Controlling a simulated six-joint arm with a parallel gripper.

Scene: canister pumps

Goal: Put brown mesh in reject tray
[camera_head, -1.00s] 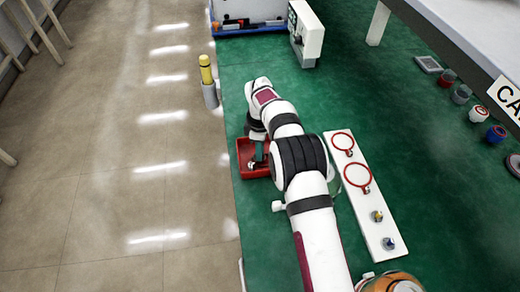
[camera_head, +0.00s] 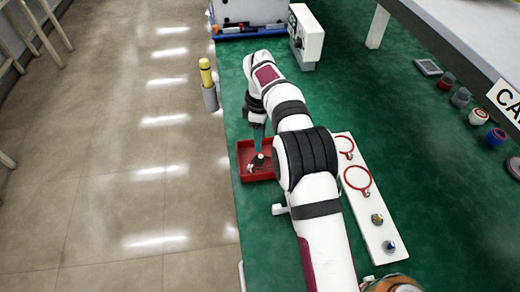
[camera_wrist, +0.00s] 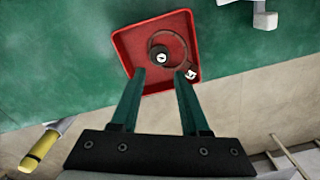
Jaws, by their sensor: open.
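The red reject tray (camera_head: 256,172) sits on the green bench near its left edge; it also shows in the wrist view (camera_wrist: 127,36). A dark brownish ring (camera_wrist: 167,34), which looks like the brown mesh, lies inside the tray, with small white-marked pieces at its rim. It is only a small dark shape in the head view (camera_head: 252,168). My gripper (camera_wrist: 161,76) is open and empty, above the tray, with its fingertips apart near the tray's near side in the wrist view. It also shows above the tray in the head view (camera_head: 260,150).
A white board (camera_head: 371,222) with two red rings and two small metal fittings lies right of my arm. A yellow-topped cylinder (camera_head: 208,84) stands at the bench's left edge. A white box (camera_head: 306,36) stands farther back. Several small jars line the right side.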

